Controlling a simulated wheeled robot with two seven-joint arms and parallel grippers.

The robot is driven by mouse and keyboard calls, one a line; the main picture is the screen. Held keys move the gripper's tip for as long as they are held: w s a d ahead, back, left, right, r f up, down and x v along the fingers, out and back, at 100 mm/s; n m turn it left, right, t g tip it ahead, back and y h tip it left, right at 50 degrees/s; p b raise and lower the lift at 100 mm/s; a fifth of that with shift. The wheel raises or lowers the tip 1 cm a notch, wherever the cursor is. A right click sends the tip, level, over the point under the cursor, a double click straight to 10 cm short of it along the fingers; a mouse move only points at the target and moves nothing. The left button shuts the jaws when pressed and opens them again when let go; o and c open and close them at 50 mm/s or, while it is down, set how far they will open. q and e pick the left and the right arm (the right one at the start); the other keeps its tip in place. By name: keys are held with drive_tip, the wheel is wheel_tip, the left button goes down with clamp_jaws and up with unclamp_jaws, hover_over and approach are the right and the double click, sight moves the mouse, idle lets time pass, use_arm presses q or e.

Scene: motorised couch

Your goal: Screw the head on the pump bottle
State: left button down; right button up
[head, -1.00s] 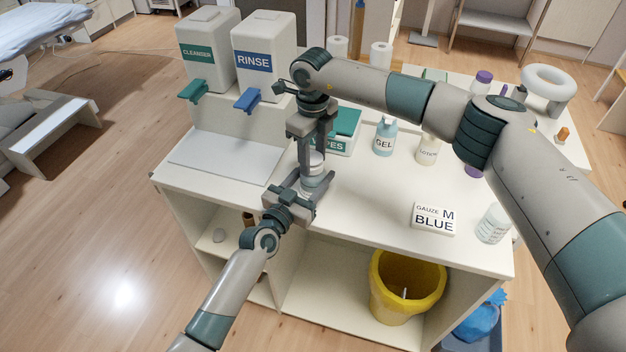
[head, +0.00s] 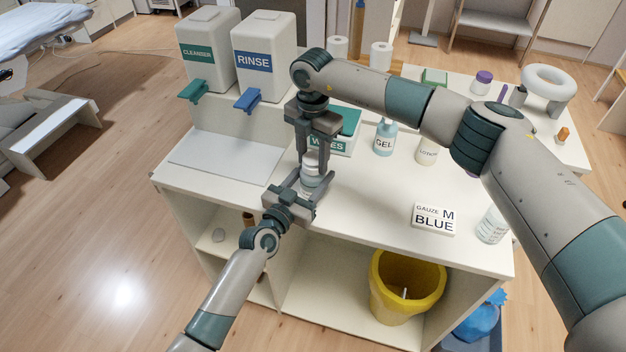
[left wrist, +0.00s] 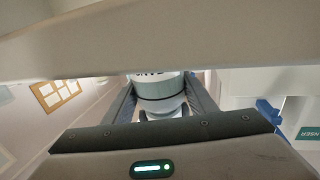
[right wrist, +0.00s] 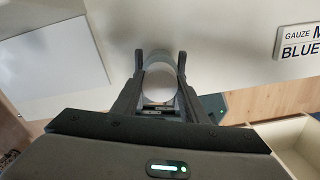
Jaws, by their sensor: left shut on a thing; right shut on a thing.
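The pump bottle (head: 311,180) is a pale upright bottle at the front edge of the counter, partly covered by my grippers. My left gripper (head: 309,186) reaches in low from the front and is shut on its body; in the left wrist view the bottle (left wrist: 157,88) shows between the fingers, with a cut-off dark label. My right gripper (head: 311,160) points down from above and is shut on the pale pump head (head: 311,158) at the bottle's top. In the right wrist view a pale round part (right wrist: 158,82) sits between the fingers. The thread is hidden.
The CLEANSER (head: 208,50) and RINSE (head: 265,55) dispensers stand at the back left. A wipes box (head: 340,143), gel bottle (head: 385,138), lotion bottle (head: 427,152) and gauze box (head: 434,218) stand to the right. A yellow bin (head: 405,290) is below. Bare counter lies right of the bottle.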

drive_tip(key=m, duration=0.5)
drive_tip(key=o, duration=1.1)
drive_tip(key=shift+o, duration=0.2)
drive_tip(key=shift+r, duration=2.25)
drive_tip(key=shift+n, duration=0.4)
